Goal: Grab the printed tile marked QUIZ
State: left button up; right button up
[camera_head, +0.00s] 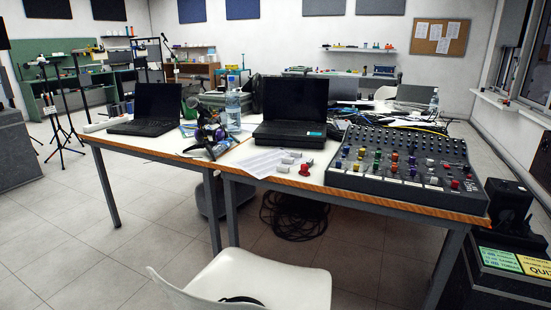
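Neither of my grippers is in view.
A wooden-edged table (330,192) holds laptops, a bottle (233,108) and a large mixing console (405,165). A white chair (262,277) stands in front. Black equipment (508,205) sits behind the tiles. Tiled floor (60,235) is clear at left.

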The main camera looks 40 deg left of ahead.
aim_at(285, 160)
jog(key=j, duration=0.5)
jog(key=k+j, duration=0.1)
jog(key=j, duration=0.4)
jog(key=j+z, duration=0.1)
jog(key=j, duration=0.4)
jog(key=k+j, duration=0.15)
jog(key=j, duration=0.3)
jog(key=j+z, duration=0.1)
jog(key=j, duration=0.4)
jog(key=k+j, duration=0.15)
jog(key=j, duration=0.35)
jog(key=k+j, duration=0.1)
jog(key=j, duration=0.4)
jog(key=z, duration=0.05)
